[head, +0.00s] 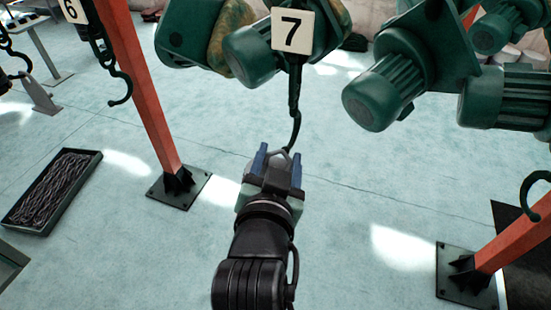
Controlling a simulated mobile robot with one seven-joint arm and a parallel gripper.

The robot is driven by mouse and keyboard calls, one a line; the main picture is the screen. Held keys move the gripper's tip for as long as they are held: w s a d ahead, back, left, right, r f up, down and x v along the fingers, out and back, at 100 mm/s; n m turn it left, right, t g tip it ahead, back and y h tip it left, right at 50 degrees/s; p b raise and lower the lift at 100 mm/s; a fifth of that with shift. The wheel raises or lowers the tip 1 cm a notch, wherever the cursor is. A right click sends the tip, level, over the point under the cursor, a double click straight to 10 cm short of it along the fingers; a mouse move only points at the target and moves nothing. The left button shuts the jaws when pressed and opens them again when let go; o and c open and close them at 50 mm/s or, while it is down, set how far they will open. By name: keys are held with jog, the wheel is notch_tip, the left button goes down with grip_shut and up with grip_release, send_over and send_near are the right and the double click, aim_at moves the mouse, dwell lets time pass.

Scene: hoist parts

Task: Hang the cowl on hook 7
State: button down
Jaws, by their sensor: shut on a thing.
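Hook 7 (296,125) is a dark hook hanging on a chain under the green hoist with the white number plate 7 (293,31). My gripper (276,160), with blue fingers, is in the middle of the head view, just below the hook. It is shut on a small grey piece, which I take to be the cowl (279,161). Most of the cowl is hidden by the fingers and the gripper body. The lower end of the hook meets the top of the cowl in the picture; I cannot tell whether they touch or the hook carries it.
Green hoist motors (405,75) hang at the upper right. Orange posts stand at left (139,85) and right (520,235) on dark base plates. Hook 6 (120,88) hangs at the upper left.

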aim_at(292, 141)
jog(key=shift+w+d+p, duration=0.3)
jog(key=shift+w+p, duration=0.05)
jog(key=shift+w, duration=0.55)
jog(key=shift+w+d+f+b, duration=0.25)
jog(key=shift+w+f+b, duration=0.1)
jog(key=shift+w, duration=0.3)
jog(key=shift+w+d+f+b, duration=0.25)
jog(key=shift+w+b, duration=0.1)
jog(key=shift+w, duration=0.25)
jog(key=shift+w+f+b, duration=0.2)
jog(key=shift+w+b, duration=0.05)
jog(key=shift+b, duration=0.4)
jog(key=shift+w+d+f+t+h+b, duration=0.15)
jog(key=shift+w+t+b, duration=0.1)
jog(key=shift+b, duration=0.5)
jog(key=shift+w+f+t+h+b, duration=0.15)
jog(key=shift+w+t+b, duration=0.1)
jog(key=shift+b, duration=0.5)
jog(key=shift+w+d+r+b, duration=0.15)
jog(key=shift+w+b, duration=0.1)
jog(key=shift+b, duration=0.4)
jog(key=shift+f+b, duration=0.3)
jog(key=shift+f, duration=0.1)
jog(key=shift+c, duration=0.6)
grip_release()
